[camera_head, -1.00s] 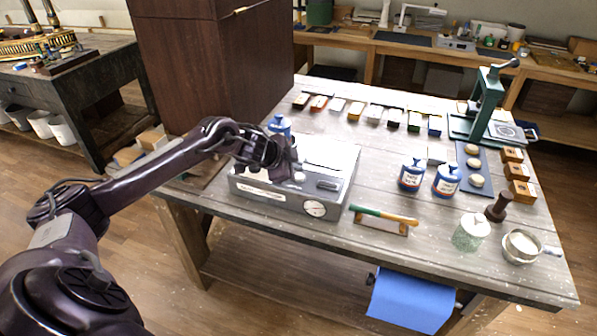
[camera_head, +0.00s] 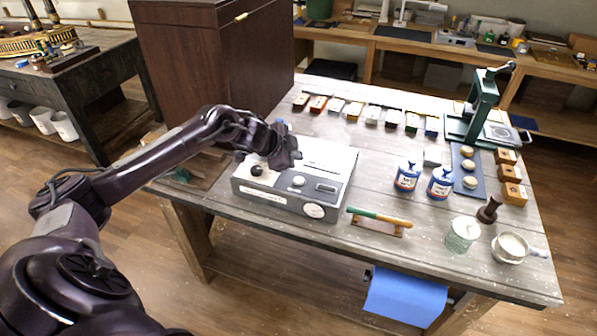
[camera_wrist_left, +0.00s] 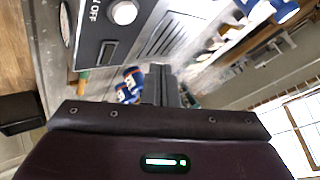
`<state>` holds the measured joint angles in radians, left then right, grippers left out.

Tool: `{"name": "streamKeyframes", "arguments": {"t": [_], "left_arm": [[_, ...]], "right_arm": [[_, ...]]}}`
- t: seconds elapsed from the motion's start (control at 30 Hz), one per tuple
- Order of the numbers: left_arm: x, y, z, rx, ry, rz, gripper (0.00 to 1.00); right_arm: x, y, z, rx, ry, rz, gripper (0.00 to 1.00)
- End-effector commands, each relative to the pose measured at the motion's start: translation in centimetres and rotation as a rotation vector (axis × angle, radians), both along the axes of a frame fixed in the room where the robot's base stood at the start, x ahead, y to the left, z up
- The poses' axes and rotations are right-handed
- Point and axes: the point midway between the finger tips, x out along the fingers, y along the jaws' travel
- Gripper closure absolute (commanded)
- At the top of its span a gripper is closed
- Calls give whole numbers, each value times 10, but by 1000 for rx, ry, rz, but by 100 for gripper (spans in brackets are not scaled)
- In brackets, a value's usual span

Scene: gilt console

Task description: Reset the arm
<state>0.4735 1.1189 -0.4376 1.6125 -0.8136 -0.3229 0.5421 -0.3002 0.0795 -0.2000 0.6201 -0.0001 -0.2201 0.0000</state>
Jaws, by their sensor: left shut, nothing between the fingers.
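My left arm comes in from the left in the head view. Its gripper (camera_head: 291,157) is shut and empty, above the back part of a grey box-shaped machine (camera_head: 273,199) on the workbench. The machine has a black knob (camera_head: 256,170), a pale knob (camera_head: 298,181) and a round gauge on its front. In the left wrist view the shut fingers (camera_wrist_left: 160,84) point away from the camera, beside the machine's panel (camera_wrist_left: 113,45), which carries a switch marked OFF. My right gripper is not in view.
A dark wooden cabinet (camera_head: 217,65) stands close behind my left arm. A green press (camera_head: 484,108) stands at the back right. The bench middle is mostly clear.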

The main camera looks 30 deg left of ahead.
Motion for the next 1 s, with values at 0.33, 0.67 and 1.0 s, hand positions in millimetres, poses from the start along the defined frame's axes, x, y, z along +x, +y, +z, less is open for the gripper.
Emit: {"name": "streamKeyframes", "arguments": {"t": [0.33,0.67,1.0], "left_arm": [[0,0,5,0,1,-1,100],[-2,-15,-4,-1,-2,-10,100],[-84,-185,-67,-100,-6,103,100]], "right_arm": [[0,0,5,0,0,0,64],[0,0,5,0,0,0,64],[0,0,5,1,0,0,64]]}}
